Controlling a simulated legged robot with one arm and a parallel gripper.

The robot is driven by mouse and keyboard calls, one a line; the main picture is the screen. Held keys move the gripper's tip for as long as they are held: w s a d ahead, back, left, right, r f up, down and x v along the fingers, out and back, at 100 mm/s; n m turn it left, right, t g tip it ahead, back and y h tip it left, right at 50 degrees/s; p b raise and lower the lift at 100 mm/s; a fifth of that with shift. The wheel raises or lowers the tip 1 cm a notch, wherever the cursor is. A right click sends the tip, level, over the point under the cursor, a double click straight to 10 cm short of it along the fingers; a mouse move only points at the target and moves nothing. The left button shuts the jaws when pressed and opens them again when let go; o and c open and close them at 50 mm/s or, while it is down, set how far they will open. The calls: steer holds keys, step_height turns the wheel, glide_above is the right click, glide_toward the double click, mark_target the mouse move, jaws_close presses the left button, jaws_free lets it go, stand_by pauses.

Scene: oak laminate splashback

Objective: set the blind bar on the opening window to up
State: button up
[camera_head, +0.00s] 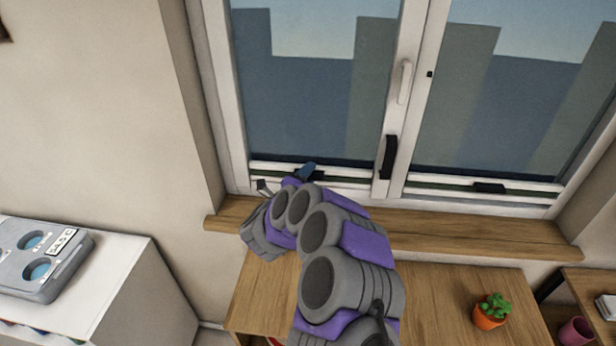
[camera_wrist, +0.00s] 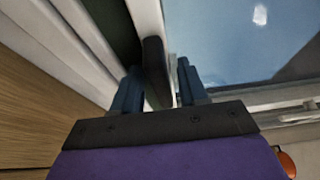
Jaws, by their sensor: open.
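The window's left sash carries a white handle (camera_head: 405,82) on its right stile, which suggests it is the opening window. Its pale blind bar (camera_head: 345,181) lies low, along the bottom of the glass. My gripper (camera_head: 305,173) is at the left part of this bar, and my arm hides part of the bar and sill. In the wrist view, the open blue fingers of my gripper (camera_wrist: 158,85) stand on either side of a dark grip tab (camera_wrist: 154,65). I cannot tell whether either finger touches it.
The right pane has its own low bar with a black tab (camera_head: 489,188). A black block (camera_head: 388,157) sits on the middle stile. Below are a wooden sill (camera_head: 480,232) and a wooden top with a potted succulent (camera_head: 491,312). A grey device (camera_head: 40,258) stands on a white cabinet at left.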

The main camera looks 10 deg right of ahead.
jaws_close()
stand_by(0.3)
steer(key=shift+f, duration=0.1)
